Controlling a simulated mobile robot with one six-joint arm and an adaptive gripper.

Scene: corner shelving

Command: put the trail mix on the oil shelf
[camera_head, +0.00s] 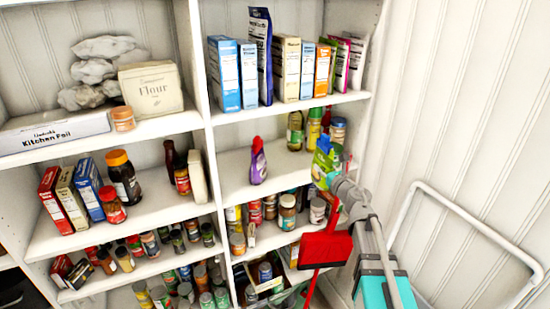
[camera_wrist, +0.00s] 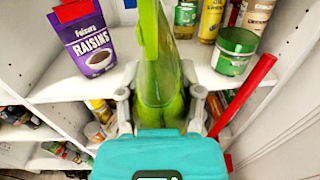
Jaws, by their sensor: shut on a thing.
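My gripper (camera_head: 334,178) is shut on a green pouch (camera_head: 324,160), which I take to be the trail mix; its label cannot be read. In the wrist view the pouch (camera_wrist: 162,85) stands upright, edge-on, between the two fingers (camera_wrist: 161,108). It is at the front right of the middle right shelf (camera_head: 282,167). Oil-like bottles (camera_head: 295,131) and a yellow one (camera_head: 314,127) stand at the back of this shelf, with a jar (camera_head: 338,131) at the right. I cannot tell whether the pouch touches the shelf.
A purple raisins pouch (camera_wrist: 90,42) stands on the same shelf, left of my gripper. A red dustpan (camera_head: 322,248) with a red handle (camera_wrist: 245,95) is close at the right front. Boxes (camera_head: 287,68) fill the shelf above, jars (camera_head: 287,212) the one below. Bare shelf shows mid-left.

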